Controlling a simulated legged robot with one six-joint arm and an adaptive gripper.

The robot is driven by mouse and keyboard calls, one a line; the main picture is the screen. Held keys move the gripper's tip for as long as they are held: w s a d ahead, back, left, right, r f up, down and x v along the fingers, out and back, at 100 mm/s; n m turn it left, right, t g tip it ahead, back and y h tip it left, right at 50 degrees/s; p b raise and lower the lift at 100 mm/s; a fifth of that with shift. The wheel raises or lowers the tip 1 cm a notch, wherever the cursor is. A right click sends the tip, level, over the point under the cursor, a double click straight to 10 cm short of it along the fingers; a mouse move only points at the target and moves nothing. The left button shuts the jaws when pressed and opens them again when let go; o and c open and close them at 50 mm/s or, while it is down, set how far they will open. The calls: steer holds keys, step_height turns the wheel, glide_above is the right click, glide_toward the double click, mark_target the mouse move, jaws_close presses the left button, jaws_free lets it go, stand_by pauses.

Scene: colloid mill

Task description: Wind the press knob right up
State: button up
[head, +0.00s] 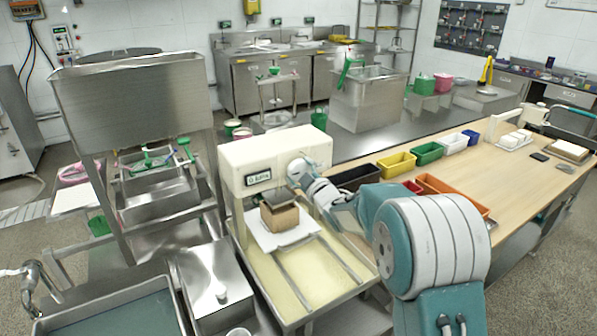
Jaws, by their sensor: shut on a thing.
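The press is a cream machine (272,150) with a small display on its front, standing over a pale tray in the middle of the head view. Under its head, a brown block (280,217) with a dark grey top sits on a white sheet. My arm reaches in from the right, and my gripper (299,170) is up against the right part of the press front, shut on the press knob. The knob and fingertips are too small and too covered by my wrist to make out, so the knob's height or turn cannot be told.
A wooden bench (470,175) with yellow, green, white and orange bins runs along the right. A steel hopper frame (135,100) stands close on the left. A steel sink (115,312) is at the lower left. Two rails cross the press tray.

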steer(key=n, duration=0.5)
steer(key=shift+f, duration=0.2)
steer(key=n, duration=0.4)
steer(key=shift+a+n+g, duration=0.1)
steer(key=shift+n+g, duration=0.2)
steer(key=shift+n, duration=0.1)
steer(key=n, duration=0.4)
steer(key=shift+s+f+n+y, duration=0.1)
steer(key=shift+n+y, duration=0.2)
steer(key=shift+n, duration=0.1)
steer(key=shift+n+g, duration=0.4)
steer(key=shift+n, duration=1.9)
steer(key=shift+f, duration=0.1)
steer(key=o, duration=0.9)
steer(key=shift+c, duration=0.2)
steer(key=shift+r, duration=0.25)
